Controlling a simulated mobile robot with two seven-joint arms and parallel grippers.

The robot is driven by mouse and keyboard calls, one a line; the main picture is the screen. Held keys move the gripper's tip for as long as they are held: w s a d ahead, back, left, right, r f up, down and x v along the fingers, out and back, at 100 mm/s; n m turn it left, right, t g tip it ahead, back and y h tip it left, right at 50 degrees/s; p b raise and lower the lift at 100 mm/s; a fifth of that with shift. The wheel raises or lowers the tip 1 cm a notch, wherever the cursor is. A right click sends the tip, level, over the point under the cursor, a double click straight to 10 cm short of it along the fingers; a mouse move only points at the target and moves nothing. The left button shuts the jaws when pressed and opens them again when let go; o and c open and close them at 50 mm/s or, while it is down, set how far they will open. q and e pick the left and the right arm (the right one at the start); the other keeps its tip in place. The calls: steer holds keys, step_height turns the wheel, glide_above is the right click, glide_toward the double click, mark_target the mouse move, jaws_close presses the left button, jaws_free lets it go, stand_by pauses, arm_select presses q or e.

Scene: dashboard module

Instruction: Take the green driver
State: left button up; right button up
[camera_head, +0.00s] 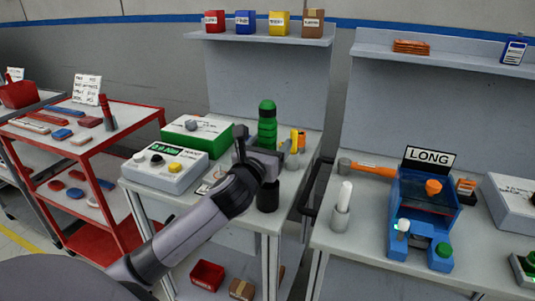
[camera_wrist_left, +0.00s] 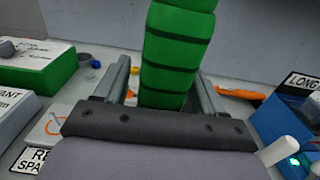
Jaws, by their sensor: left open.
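The green driver (camera_head: 267,122) stands upright on the middle bench, with a ribbed green handle and dark bands. Its lower end is hidden behind my gripper in the head view. My left gripper (camera_head: 258,152) is at the lower part of the handle. In the left wrist view the driver (camera_wrist_left: 177,50) rises between the two spread fingers of my left gripper (camera_wrist_left: 162,84), with a gap visible on the left side; I cannot tell whether the right finger touches it. My right gripper is not in view.
A black cup (camera_head: 267,196) stands in front of the gripper. Yellow and orange tools (camera_head: 297,142) stand close to the right. A green box (camera_head: 197,135) and a knobbed control box (camera_head: 165,165) stand left. An orange-handled tool (camera_head: 370,168) and a blue LONG fixture (camera_head: 425,215) are on the right bench.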

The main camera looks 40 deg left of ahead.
arm_select(q)
steer(key=c, duration=1.2)
steer(key=shift+r, duration=0.1)
jaws_close()
